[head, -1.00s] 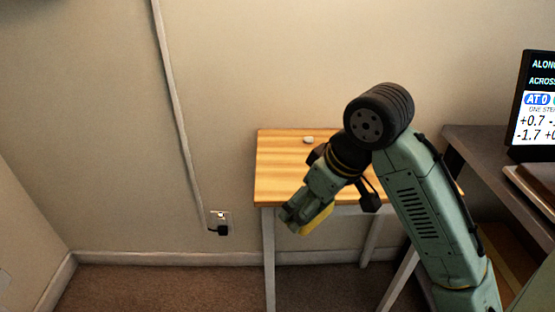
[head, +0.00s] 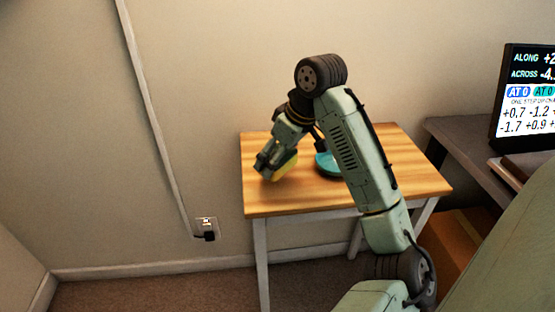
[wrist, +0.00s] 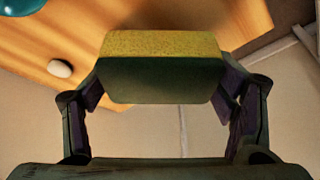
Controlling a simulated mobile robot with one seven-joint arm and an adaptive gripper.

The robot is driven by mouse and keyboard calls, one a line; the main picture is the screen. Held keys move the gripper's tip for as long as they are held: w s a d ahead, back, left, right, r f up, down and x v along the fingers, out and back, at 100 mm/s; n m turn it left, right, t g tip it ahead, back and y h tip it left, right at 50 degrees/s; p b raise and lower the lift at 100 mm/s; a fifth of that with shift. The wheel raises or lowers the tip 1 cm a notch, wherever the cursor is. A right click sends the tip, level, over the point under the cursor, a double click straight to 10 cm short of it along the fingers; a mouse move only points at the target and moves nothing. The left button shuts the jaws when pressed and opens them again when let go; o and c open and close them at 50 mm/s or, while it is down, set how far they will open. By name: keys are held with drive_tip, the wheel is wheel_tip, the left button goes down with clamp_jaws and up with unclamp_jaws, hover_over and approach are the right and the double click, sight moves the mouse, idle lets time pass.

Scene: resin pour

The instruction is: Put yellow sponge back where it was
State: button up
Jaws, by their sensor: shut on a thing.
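The yellow sponge (head: 285,169) is held in my gripper (head: 270,166) over the left part of the wooden table (head: 405,170). In the wrist view the sponge (wrist: 160,46) has a yellow face and a dark green side, and it sits between the two fingers of my gripper (wrist: 163,88). My gripper is shut on it. The head view does not clearly show whether the sponge touches the tabletop. The table (wrist: 130,18) also shows behind the sponge in the wrist view.
A teal bowl-like thing (head: 325,164) stands on the table, partly behind my arm. A small white rounded object (wrist: 60,68) lies on the table in the wrist view. A wall socket with a plug (head: 207,228) is left of the table. A screen (head: 525,95) stands at right.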

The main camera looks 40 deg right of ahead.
drive_tip(key=shift+w+d, duration=0.45)
drive_tip(key=shift+w, duration=0.15)
drive_tip(key=shift+w+d+f+p, duration=0.15)
drive_tip(key=shift+f+p, duration=0.35)
drive_tip(key=shift+f, duration=1.3)
drive_tip(key=o, duration=1.1)
drive_tip(key=shift+f, duration=0.1)
drive_tip(key=b+v, duration=0.1)
drive_tip(key=v, duration=1.1)
